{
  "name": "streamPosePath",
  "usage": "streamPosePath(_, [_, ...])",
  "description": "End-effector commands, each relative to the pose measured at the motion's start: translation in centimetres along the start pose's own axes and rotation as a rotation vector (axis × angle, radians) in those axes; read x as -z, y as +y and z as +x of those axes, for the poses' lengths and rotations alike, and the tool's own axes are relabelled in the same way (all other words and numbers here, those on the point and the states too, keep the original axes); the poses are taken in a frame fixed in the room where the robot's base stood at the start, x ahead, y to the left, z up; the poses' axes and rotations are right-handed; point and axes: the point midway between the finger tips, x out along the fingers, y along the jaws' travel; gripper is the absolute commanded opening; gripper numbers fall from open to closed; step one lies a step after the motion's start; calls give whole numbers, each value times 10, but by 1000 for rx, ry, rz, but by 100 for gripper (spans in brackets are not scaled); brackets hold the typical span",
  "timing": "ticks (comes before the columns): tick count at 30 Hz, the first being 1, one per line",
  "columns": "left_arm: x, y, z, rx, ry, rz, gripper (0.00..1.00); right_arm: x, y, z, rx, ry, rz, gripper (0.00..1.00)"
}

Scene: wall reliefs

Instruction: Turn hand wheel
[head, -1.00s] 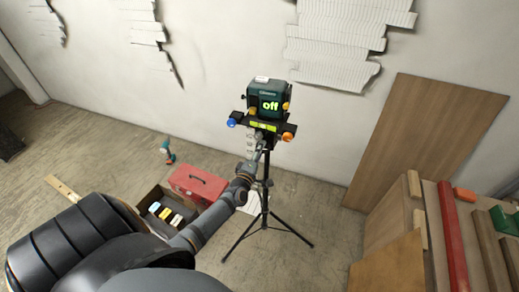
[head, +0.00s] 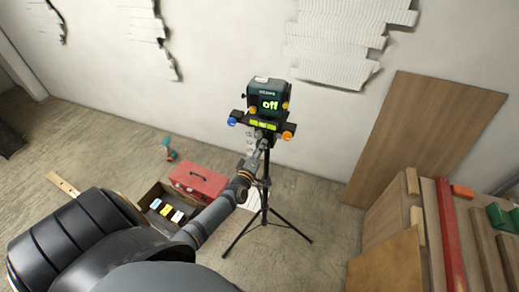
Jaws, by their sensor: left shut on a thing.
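A dark green device (head: 266,92) with a lit screen reading "off" (head: 270,105) sits on top of a black tripod (head: 264,212) in front of the wall. A black bar (head: 240,115) under it carries a blue knob (head: 231,121) at its left end and an orange knob (head: 288,135) at its right end. My left arm reaches up to the tripod head. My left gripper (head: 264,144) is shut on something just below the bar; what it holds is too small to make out. I cannot tell which part is the hand wheel. My right gripper is not in view.
A red toolbox (head: 198,184) and an open box (head: 150,196) with small coloured items stand on the floor left of the tripod. A cordless drill (head: 168,150) lies behind them. Wooden boards (head: 425,140) and planks stand at the right.

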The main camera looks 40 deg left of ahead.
Motion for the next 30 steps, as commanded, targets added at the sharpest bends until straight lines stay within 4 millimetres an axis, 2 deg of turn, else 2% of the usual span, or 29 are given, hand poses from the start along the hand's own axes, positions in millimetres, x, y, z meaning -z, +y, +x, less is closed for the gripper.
streamPosePath(1, [-1, -2, -1, 3, -2, -1, 19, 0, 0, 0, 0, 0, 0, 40])
streamPosePath(2, [-1, -2, -1, 4, -2, -1, 55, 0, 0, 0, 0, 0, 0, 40])
streamPosePath(6, [-1, -1, -1, 3, -2, -1, 74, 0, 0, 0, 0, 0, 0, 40])
streamPosePath(17, [0, -1, -4, 2, -1, -1, 74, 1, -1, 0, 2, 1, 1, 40])
streamPosePath(20, [-1, -2, -19, 3, -2, -1, 74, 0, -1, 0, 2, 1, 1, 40])
streamPosePath(30, [-1, -2, -98, 4, -2, -1, 74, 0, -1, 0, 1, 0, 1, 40])
